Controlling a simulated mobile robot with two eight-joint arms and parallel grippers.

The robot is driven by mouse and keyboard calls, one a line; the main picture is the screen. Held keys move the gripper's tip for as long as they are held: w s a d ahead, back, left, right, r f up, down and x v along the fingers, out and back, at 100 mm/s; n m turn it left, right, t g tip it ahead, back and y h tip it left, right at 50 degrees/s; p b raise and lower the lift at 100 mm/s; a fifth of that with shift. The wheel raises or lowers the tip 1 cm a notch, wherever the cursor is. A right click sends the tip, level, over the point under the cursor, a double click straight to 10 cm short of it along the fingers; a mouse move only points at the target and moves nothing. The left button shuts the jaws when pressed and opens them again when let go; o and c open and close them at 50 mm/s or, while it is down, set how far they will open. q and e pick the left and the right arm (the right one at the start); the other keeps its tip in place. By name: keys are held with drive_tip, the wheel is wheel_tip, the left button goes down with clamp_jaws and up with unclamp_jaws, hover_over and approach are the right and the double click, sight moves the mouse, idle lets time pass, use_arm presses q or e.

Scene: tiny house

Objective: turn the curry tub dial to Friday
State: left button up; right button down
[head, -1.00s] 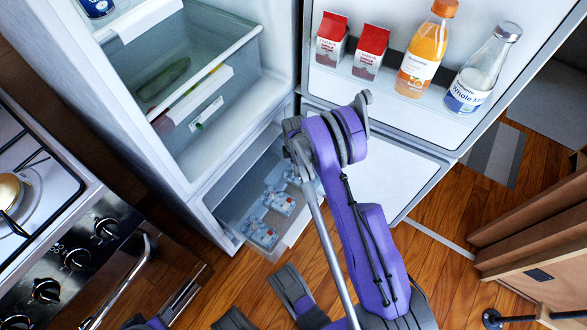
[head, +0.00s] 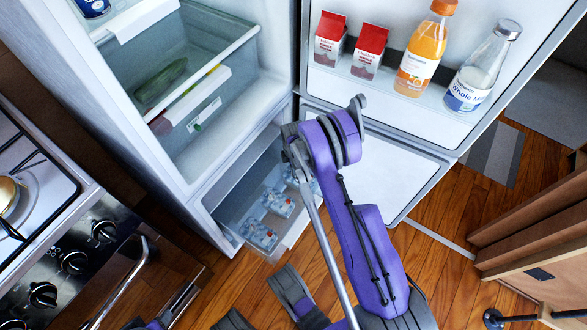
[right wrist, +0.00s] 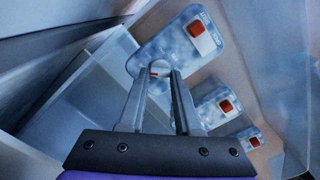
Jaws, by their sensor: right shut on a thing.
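The two fingers are close together on a small pale dial (right wrist: 153,84) with a red mark, at the tub's near edge. The day on the dial and the tub's name are too small to read.
Two more similar tubs (head: 278,202) (head: 261,235) lie in a row in the open freezer drawer (head: 232,205). The open fridge door (head: 385,105) holds red cartons, orange juice and milk. A stove (head: 75,245) stands at left.

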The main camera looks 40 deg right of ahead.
idle(0.3)
drive_tip(key=m, duration=0.4)
drive_tip(key=shift+b, duration=0.35)
drive_tip(key=m, duration=0.3)
drive_tip(key=shift+d+m, duration=0.1)
drive_tip(key=shift+m, duration=0.2)
drive_tip(key=m, duration=0.3)
drive_tip(key=shift+m, duration=0.3)
drive_tip(key=m, duration=0.4)
drive_tip(key=shift+d+m+b, duration=0.15)
drive_tip(key=shift+m+b, duration=0.15)
drive_tip(key=shift+b, duration=0.05)
drive_tip(key=m, duration=1)
drive_tip(key=shift+d+m, duration=0.1)
drive_tip(key=shift+m, duration=0.3)
